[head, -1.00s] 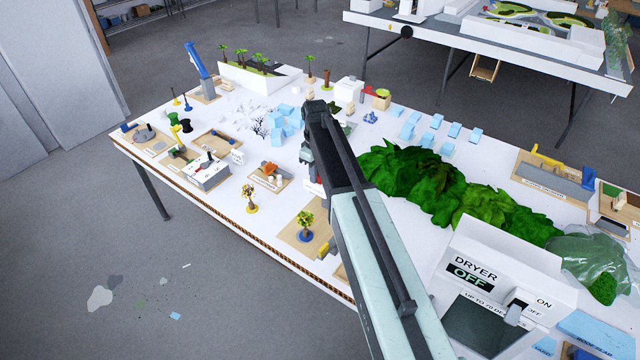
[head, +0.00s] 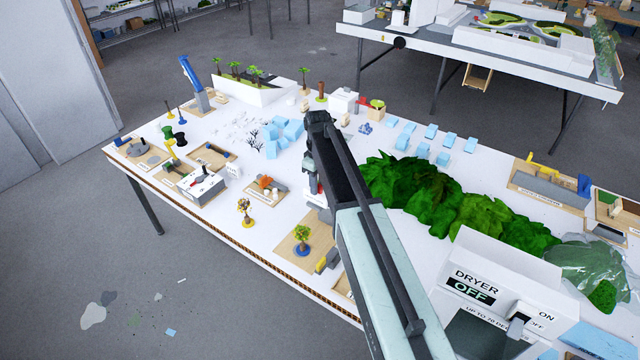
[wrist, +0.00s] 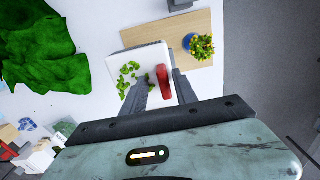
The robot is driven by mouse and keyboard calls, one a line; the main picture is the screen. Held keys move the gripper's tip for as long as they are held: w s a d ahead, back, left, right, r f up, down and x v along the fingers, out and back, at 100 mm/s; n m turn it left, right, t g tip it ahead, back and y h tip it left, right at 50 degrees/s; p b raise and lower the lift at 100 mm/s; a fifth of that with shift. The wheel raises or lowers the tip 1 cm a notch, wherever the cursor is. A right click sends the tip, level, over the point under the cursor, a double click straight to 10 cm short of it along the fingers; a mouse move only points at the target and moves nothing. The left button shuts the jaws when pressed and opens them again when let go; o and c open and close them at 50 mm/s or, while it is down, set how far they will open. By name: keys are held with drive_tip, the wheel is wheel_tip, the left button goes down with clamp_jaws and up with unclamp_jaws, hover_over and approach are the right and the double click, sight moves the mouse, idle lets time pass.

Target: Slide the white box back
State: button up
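In the wrist view, a white box (wrist: 148,58) with green bits on its top lies partly over the edge of a wooden board (wrist: 190,30). A red part (wrist: 163,80) sits at its near right side. My gripper (wrist: 157,80) is open, with its two grey fingers apart on either side of the red part; I cannot tell whether they touch it. In the head view, my arm hides most of the box, and only a little red and white shows beside it.
A small tree in a blue pot (wrist: 191,42) stands on the board right of the box; it also shows in the head view (head: 303,240). Green hills (wrist: 38,52) lie to the left. A white dryer unit (head: 500,275) stands at the front right. Bare white table lies between box and hills.

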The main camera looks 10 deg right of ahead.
wheel_tip(320, 180, up, 8)
drive_tip(key=p, duration=0.8)
drive_tip(key=shift+f, duration=0.1)
drive_tip(key=shift+s+f+b, duration=0.2)
drive_tip(key=shift+s+b, duration=0.1)
drive_tip(key=shift+b, duration=0.1)
drive_tip(key=s+d+f+m+b, duration=0.4)
drive_tip(key=s+f+m+b, duration=0.1)
drive_tip(key=s, duration=0.6)
drive_tip(key=s+d+f+m+b, duration=0.4)
drive_tip(key=s+f+m+b, duration=0.1)
drive_tip(key=s, duration=0.6)
drive_tip(key=shift+s+f+b, duration=0.35)
drive_tip(key=shift+f+b, duration=0.5)
